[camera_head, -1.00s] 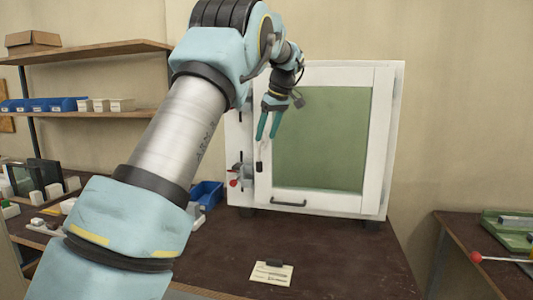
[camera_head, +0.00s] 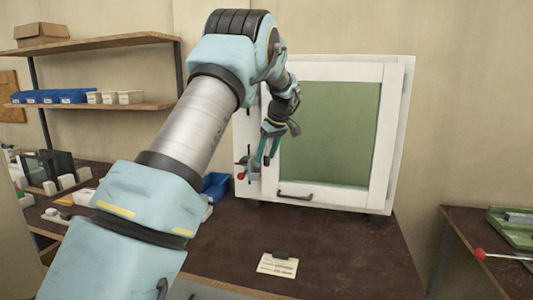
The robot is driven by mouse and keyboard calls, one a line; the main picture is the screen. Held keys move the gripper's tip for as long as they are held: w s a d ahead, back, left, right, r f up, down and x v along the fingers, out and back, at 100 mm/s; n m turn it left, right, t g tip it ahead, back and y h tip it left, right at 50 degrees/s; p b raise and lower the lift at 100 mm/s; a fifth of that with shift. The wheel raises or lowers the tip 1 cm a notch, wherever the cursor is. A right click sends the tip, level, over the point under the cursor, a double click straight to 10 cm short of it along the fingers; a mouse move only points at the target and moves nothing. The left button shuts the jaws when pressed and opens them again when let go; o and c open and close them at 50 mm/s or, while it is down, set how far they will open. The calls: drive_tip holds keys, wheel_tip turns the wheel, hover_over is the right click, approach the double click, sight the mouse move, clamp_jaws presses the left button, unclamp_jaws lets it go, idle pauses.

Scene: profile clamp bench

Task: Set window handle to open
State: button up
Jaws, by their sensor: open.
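The white-framed window (camera_head: 384,130) with a green pane (camera_head: 325,125) stands upright on the dark bench. My gripper (camera_head: 267,160) is in front of the left stile of the frame, fingers pointing down and a little apart. The window handle on that stile is mostly hidden behind my fingers. I cannot tell whether the fingers are around it or touching it. A dark bar pull (camera_head: 295,195) is on the bottom rail. A metal clamp with a red knob (camera_head: 241,176) is at the window's lower left, close to the fingertips.
A label card (camera_head: 278,265) lies on the bench (camera_head: 340,245) in front of the window. A blue bin (camera_head: 216,186) and small white blocks are to the left, below shelves with blue bins. Another table with a green tool and red knob (camera_head: 480,254) is at the right.

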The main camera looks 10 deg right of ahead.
clamp_jaws()
idle(0.4)
idle(0.9)
